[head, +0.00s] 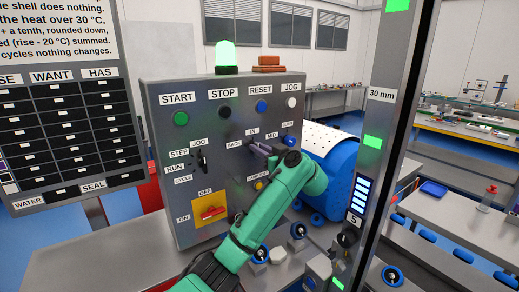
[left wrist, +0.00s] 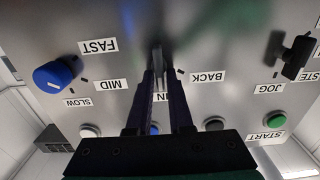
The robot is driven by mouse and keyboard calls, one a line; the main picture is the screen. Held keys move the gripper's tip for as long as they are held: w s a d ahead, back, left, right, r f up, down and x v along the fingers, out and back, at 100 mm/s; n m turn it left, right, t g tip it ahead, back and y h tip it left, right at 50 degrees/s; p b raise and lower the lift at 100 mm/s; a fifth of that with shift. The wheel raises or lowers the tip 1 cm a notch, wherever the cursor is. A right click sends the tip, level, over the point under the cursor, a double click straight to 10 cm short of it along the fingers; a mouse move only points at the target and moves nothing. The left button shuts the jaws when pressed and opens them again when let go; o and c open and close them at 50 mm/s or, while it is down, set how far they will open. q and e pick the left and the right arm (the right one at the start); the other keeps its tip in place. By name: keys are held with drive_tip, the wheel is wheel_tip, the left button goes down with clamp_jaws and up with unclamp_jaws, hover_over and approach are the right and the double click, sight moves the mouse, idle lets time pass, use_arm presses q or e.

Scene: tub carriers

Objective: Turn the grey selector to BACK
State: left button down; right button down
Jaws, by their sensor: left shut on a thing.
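The grey selector (left wrist: 157,62) is on the front of the grey control panel (head: 225,115), between the BACK label (left wrist: 207,77) and the blue speed knob (left wrist: 54,75). The IN label (left wrist: 160,97) shows between my fingers in the left wrist view, which is upside down. My left gripper (head: 263,150) reaches the panel and is shut on the selector, one dark finger on each side of it. The fingers hide most of the selector, so I cannot tell exactly where it points. My right gripper is not in view.
A black selector (left wrist: 295,55) sits beside the grey one, with buttons (head: 226,111) above. A red switch (head: 209,212) on a yellow plate is lower left. A blue drum (head: 330,172) and a metal post (head: 385,120) stand to the right.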

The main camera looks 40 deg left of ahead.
use_arm(q)
drive_tip(key=shift+s+f+n+p, duration=0.1)
drive_tip(key=shift+n+p, duration=0.25)
drive_tip(key=shift+n, duration=1.05)
drive_tip(key=shift+f, duration=0.2)
idle(0.9)
drive_tip(key=c, duration=0.9)
unclamp_jaws()
drive_tip(key=shift+o, duration=0.2)
drive_tip(key=shift+s+r, duration=0.1)
drive_tip(key=shift+r, duration=0.1)
